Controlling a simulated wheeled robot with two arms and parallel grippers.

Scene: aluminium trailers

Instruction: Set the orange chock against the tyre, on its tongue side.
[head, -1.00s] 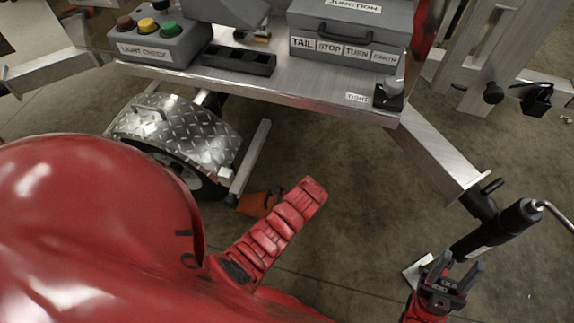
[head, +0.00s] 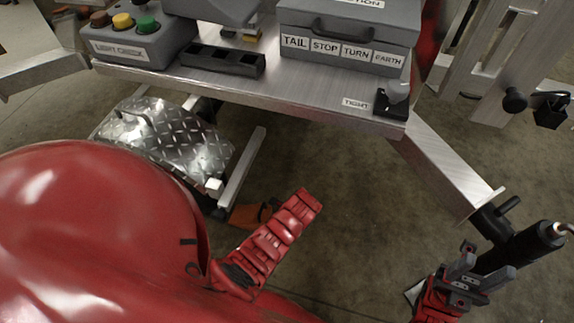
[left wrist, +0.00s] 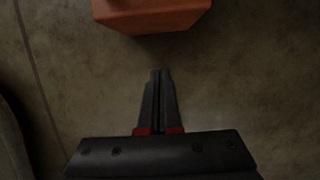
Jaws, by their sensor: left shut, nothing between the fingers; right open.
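The orange chock (head: 243,216) lies on the floor by the trailer wheel, partly hidden behind my red arm in the head view. It also shows at the top of the left wrist view (left wrist: 150,14). The tyre is mostly hidden under the tread-plate mudguard (head: 170,135); I cannot tell whether chock and tyre touch. My left gripper (left wrist: 160,75) is shut and empty, its tips pointing toward the chock with a small gap in that picture. My right gripper (head: 468,265) is open and empty beside the black jack (head: 520,245).
The trailer deck (head: 290,95) carries a light check box (head: 140,40), a black tray (head: 222,60) and a grey junction box (head: 345,35). A metal drawbar (head: 440,170) slants to the jack at right. Floor (head: 350,220) between wheel and jack is clear.

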